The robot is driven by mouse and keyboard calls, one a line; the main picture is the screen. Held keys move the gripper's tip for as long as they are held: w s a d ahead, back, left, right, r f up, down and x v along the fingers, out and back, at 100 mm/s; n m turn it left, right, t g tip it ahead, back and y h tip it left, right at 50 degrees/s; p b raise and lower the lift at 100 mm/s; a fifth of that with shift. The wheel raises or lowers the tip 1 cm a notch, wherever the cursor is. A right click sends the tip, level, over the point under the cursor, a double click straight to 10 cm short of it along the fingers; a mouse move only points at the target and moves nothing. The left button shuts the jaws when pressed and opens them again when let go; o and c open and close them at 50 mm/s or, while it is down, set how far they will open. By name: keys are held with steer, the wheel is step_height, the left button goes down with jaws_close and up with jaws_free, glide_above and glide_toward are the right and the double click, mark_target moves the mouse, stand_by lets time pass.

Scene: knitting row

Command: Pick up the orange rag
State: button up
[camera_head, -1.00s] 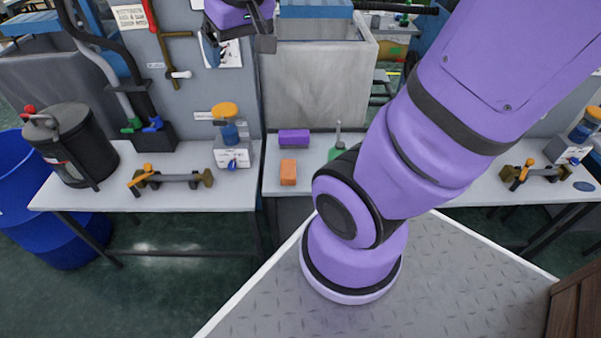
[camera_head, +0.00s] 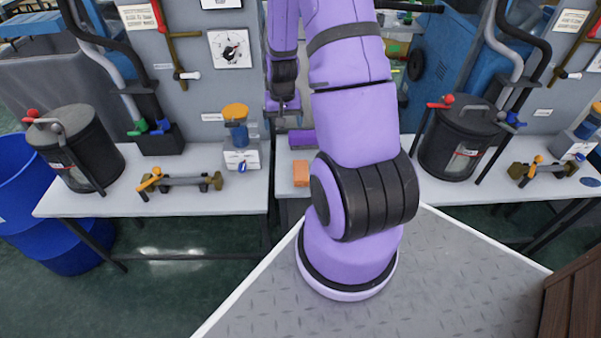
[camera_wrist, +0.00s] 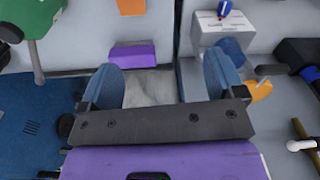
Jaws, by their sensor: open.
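The orange rag (camera_head: 301,173) is a small folded block lying flat near the front edge of the white table, just left of my arm. In the wrist view the orange rag (camera_wrist: 131,6) shows at the top edge, partly cut off. My gripper (camera_head: 283,112) is above the back of the table, behind the rag and not touching it. In the wrist view my gripper (camera_wrist: 162,65) has its two blue fingers spread, with nothing between them.
A purple folded block (camera_head: 301,140) lies behind the rag, close under my gripper. A white box with a blue and orange device (camera_head: 240,158) stands to the left across a table gap. A green item (camera_wrist: 38,22) is near the rag. A dark canister (camera_head: 462,145) stands right.

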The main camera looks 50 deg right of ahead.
steer(key=m, duration=0.2)
glide_above(301, 169)
steer(key=shift+g, duration=0.4)
step_height(301, 169, down, 10)
steer(key=shift+f, duration=5.4)
steer(key=c, duration=1)
